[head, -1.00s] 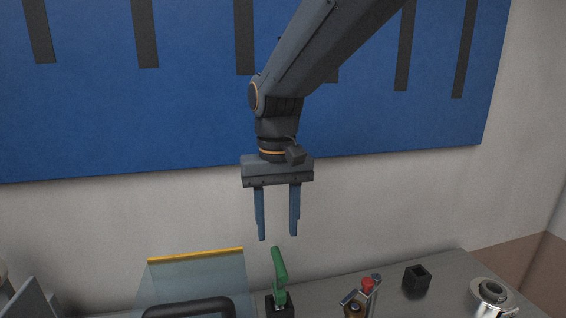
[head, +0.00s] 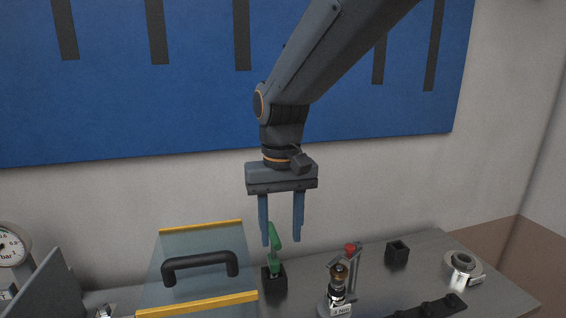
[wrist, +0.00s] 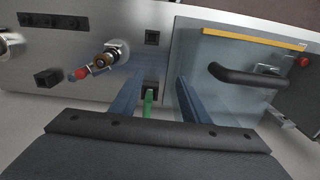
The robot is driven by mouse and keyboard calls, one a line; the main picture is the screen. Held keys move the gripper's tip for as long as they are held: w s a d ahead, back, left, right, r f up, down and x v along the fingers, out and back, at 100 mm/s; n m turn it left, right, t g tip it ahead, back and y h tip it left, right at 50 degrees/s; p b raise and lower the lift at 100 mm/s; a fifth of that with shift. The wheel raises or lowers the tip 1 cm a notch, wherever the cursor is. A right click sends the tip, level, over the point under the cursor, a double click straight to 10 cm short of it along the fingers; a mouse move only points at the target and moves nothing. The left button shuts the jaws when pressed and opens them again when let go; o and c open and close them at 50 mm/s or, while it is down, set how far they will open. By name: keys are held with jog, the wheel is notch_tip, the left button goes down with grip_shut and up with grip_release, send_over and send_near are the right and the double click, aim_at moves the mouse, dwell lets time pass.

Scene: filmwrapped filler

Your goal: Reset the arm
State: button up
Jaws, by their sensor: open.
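A clear guard with a black handle (head: 200,262) and yellow edges stands left of the green piece. A metal fixture with a red knob (head: 350,249), a small black box (head: 397,252) and a round metal part (head: 463,265) stand to the right. A gauge (head: 10,246) is far left.

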jog(key=s+d+f+m+b, duration=0.1)
jog(key=d+f+b, duration=0.3)
jog(key=d+f, duration=0.5)
jog(key=s+d+f+m+t+b, duration=0.1)
jog(key=s+d+f+b, duration=0.3)
jog(key=d+f, duration=0.6)
notch_tip(320, 180, down, 3)
jog(key=shift+s+d+m+b, duration=0.3)
jog(key=shift+s+b, duration=0.05)
jog(key=shift+b, duration=0.2)
